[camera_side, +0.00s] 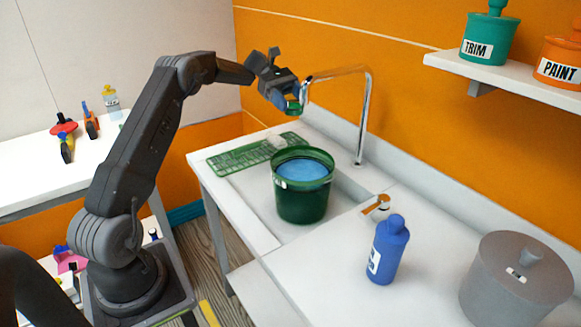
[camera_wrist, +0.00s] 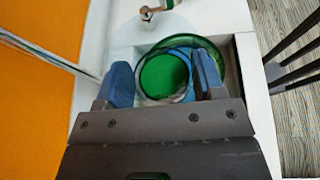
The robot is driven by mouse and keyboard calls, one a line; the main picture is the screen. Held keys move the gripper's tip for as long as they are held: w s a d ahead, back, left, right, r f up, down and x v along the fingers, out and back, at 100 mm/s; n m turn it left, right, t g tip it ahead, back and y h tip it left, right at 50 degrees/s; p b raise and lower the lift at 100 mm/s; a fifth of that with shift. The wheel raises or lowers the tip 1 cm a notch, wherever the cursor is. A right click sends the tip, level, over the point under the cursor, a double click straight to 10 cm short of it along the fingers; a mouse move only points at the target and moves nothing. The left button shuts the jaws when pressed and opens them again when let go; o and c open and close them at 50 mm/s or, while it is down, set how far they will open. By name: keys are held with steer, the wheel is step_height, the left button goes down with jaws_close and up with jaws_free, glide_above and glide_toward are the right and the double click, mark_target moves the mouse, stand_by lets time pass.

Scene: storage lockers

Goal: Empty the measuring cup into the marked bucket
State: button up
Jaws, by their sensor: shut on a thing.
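My gripper (camera_side: 285,101) is shut on a small green measuring cup (camera_side: 294,108), high above the sink counter. In the wrist view the blue fingers of my gripper (camera_wrist: 163,66) stand either side of the cup, which shows as a round green disc (camera_wrist: 164,76). A dark green bucket (camera_side: 301,208) stands upright in the sink below, with blue contents and a small white mark on its side. Its green rim (camera_wrist: 223,62) shows behind the cup in the wrist view. The cup's contents and exact tilt cannot be told.
A tall chrome faucet (camera_side: 367,115) rises close to the right of my gripper. A green drain mat (camera_side: 238,158) lies behind the bucket. A blue bottle (camera_side: 389,250) and a grey lidded pot (camera_side: 516,283) stand on the counter at front right. A shelf (camera_side: 500,78) is at upper right.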

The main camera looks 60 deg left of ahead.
steer(key=w+a+f, duration=0.1)
steer(key=w+f, duration=0.3)
steer(key=w, duration=0.2)
steer(key=shift+w+f, duration=0.2)
steer(key=shift+w, duration=0.05)
steer(key=shift+w+d+f, duration=0.1)
steer(key=shift+d+f, duration=0.05)
steer(key=shift+f, duration=0.05)
steer(key=shift+w+d+f, duration=0.6)
steer(key=shift+d+f, duration=0.2)
steer(key=shift+f, duration=0.1)
steer(key=shift+d+f, duration=0.1)
steer(key=shift+d, duration=0.05)
steer(key=shift+m+g, duration=0.4)
steer(key=shift+g, duration=0.1)
steer(key=shift+s+d+f, duration=0.25)
steer(key=shift+d+f, duration=0.5)
steer(key=shift+d, duration=0.15)
steer(key=shift+s+d+f, duration=0.2)
steer(key=shift+d+f, duration=0.55)
steer(key=shift+d, duration=0.15)
